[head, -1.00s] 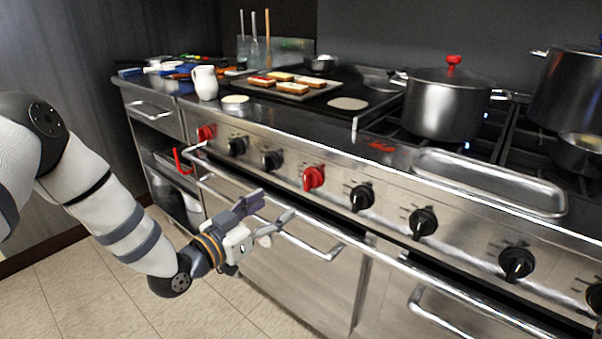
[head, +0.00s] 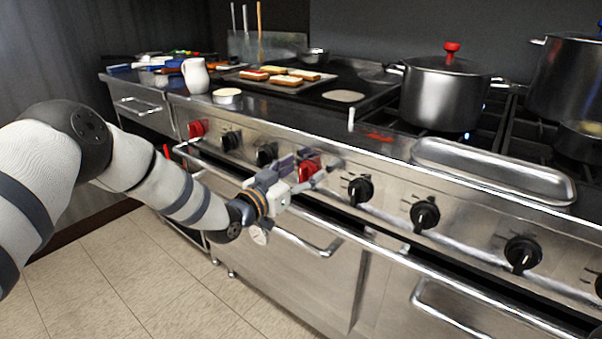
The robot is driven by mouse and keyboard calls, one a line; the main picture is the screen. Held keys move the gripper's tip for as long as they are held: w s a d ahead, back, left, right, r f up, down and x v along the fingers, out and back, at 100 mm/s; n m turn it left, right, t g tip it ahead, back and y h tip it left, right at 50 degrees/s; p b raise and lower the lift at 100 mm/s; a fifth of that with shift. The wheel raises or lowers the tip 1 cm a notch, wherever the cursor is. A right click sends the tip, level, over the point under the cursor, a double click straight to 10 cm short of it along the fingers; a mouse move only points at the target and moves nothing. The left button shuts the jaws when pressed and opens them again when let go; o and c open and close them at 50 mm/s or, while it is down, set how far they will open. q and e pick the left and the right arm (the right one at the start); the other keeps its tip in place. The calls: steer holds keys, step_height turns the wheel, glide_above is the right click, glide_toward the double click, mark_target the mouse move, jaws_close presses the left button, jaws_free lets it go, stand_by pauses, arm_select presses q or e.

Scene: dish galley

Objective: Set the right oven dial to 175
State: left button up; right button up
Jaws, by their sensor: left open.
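Two red dials show on the stove's steel front panel among black knobs. The left red dial (head: 197,128) is near the panel's left end. The right red dial (head: 309,167) is further along, partly hidden by my gripper. Its pointer and scale are too small to read. My left gripper (head: 304,172) is open, its fingers in front of the right red dial, one to each side in the picture. I cannot tell whether they touch it. My right gripper is not in view.
A steel rail (head: 400,243) runs along the front below the knobs. Black knobs (head: 360,189) flank the red dial. A lidded pot (head: 446,95), a steel tray (head: 490,168), a toast tray (head: 262,83) and a white jug (head: 195,76) stand on top. The floor in front is clear.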

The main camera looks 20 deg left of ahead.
arm_select(q)
steer(key=c, duration=1.1)
steer(key=shift+c, duration=0.2)
